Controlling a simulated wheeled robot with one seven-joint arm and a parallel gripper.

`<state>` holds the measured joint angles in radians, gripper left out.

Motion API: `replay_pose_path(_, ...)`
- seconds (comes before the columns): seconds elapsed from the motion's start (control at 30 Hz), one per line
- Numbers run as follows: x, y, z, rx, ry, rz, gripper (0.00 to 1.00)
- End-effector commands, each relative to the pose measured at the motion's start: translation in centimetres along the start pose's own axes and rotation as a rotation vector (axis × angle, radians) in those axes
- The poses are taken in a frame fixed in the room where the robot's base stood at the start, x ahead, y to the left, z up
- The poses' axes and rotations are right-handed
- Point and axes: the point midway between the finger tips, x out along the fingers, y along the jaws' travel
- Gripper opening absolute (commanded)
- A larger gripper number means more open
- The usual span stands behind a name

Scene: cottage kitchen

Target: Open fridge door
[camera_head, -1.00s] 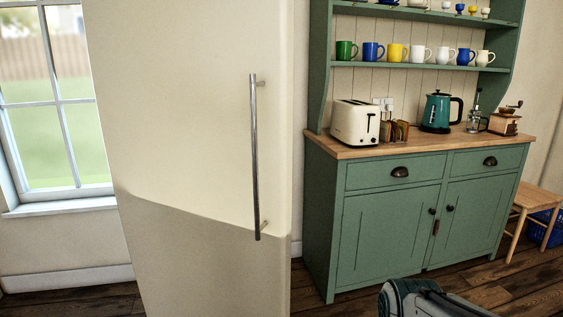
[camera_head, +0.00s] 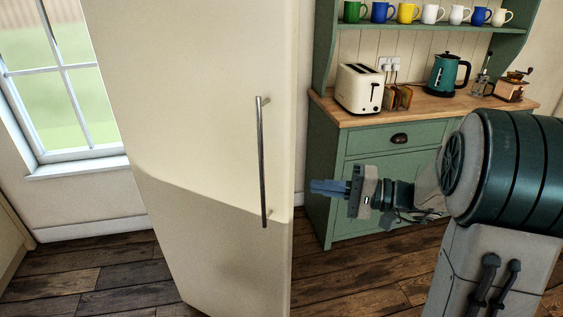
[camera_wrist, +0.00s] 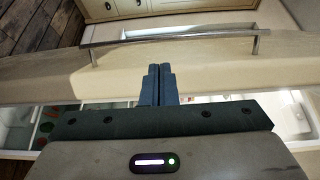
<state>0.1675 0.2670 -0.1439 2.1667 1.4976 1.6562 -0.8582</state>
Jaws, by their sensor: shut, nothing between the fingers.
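The fridge door (camera_head: 205,110) is tall and cream, with a darker lower part, at the centre-left of the head view. Its long metal handle (camera_head: 261,160) is upright near the right edge. In the wrist view the handle (camera_wrist: 170,38) runs across the top, in front of the door. Below the door edge (camera_wrist: 60,83) show bright white surfaces and small coloured items, seemingly the fridge interior, so the door looks ajar. My gripper (camera_head: 314,187) is shut and empty, right of the door edge, fingers pointing left. Its fingertips (camera_wrist: 160,68) overlap the door edge in the wrist view; contact is unclear.
A green dresser (camera_head: 330,150) stands right of the door, behind my arm. A toaster (camera_head: 360,88) and a kettle (camera_head: 446,74) are on its top, with mugs on the shelf above. A window (camera_head: 70,90) is at left. The wooden floor (camera_head: 90,270) is clear at lower left.

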Motion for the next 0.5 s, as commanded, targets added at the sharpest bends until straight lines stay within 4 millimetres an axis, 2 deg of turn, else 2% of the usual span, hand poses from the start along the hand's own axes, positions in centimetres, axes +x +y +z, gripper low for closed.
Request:
replay_pose_path(0.17,1.2,-0.6,-0.5,-0.009,0.011,-0.025,0.0)
replay_pose_path(0.5,7.3,-0.7,-0.5,-0.008,0.009,-0.022,0.0)
